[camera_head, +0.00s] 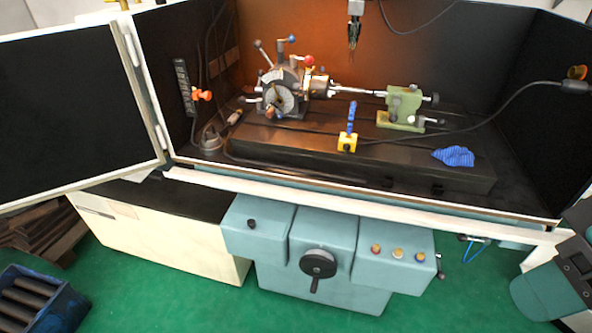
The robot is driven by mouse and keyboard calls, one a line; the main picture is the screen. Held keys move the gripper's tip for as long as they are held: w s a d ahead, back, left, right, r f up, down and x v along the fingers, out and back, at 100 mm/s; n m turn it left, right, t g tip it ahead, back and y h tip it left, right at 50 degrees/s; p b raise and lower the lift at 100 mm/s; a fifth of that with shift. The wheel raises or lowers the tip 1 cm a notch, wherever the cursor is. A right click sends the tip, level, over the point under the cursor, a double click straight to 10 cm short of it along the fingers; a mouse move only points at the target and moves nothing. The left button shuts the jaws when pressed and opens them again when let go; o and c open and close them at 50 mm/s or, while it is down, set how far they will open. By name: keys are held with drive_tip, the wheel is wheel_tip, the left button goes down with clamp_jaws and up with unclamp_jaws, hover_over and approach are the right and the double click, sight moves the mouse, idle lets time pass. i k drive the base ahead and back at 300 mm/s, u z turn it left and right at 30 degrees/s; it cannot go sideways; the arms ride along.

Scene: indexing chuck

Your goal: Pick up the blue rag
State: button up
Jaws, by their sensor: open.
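The blue rag (453,156) is a small crumpled cloth with lighter stripes. It lies on the right part of the dark machine table (300,150), in front of the green tailstock. Nothing covers it. A teal and dark part of my arm shows at the lower right edge, well apart from the rag. My gripper's fingers are not seen in this view.
The indexing chuck (283,92) with lever handles stands left of the green tailstock (404,105). A yellow block with a blue segmented hose (351,122) is left of the rag. A cable crosses behind it. A dark pointed tool (354,32) hangs above. Enclosure walls flank the table.

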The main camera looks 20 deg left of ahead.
sight(453, 157)
drive_tip(key=u, duration=0.6)
drive_tip(key=i, duration=1.35)
drive_tip(key=z, duration=0.5)
